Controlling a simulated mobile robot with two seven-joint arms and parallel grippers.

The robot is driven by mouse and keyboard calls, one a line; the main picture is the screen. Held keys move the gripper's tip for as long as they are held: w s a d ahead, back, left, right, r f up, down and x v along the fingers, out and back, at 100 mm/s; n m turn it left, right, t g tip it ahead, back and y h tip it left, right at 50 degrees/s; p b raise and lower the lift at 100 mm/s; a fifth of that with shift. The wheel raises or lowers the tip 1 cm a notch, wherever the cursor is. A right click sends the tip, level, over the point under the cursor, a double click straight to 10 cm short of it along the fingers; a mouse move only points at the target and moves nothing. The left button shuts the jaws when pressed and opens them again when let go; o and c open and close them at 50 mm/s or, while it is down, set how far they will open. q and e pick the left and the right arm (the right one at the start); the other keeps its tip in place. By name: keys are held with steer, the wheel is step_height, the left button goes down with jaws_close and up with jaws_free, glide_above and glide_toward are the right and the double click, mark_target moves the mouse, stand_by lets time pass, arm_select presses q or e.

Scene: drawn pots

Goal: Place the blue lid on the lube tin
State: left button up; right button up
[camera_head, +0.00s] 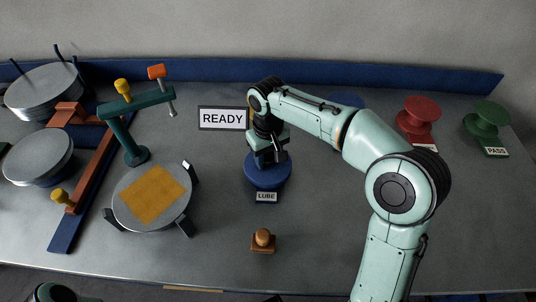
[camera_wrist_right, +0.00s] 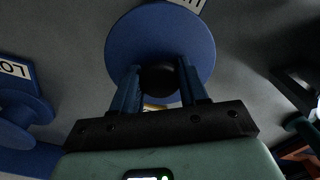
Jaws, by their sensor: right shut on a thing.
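My right gripper (camera_head: 270,158) reaches in from the right and points down over the lube spot. In the right wrist view its two fingers (camera_wrist_right: 160,85) are shut on the dark round knob (camera_wrist_right: 158,77) of the blue lid (camera_wrist_right: 160,35). The blue lid also shows in the head view (camera_head: 268,178), right above the LUBE label (camera_head: 266,197). The lube tin is hidden beneath the lid, so I cannot tell whether the lid touches it. My left gripper is not in view.
A READY sign (camera_head: 222,118) lies left of my right gripper. A round grey plate with a yellow square (camera_head: 153,195) stands further left, near a green post (camera_head: 125,140). A wooden knob block (camera_head: 263,240) stands in front. Red (camera_head: 418,118) and green (camera_head: 487,118) spools stand right.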

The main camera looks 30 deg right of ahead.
steer(key=o, duration=1.2)
steer(key=shift+c, duration=0.2)
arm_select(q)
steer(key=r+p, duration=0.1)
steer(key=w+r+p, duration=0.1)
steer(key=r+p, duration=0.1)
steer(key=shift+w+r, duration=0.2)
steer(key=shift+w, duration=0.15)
arm_select(e)
step_height(320, 180, up, 13)
steer(key=shift+r, duration=0.15)
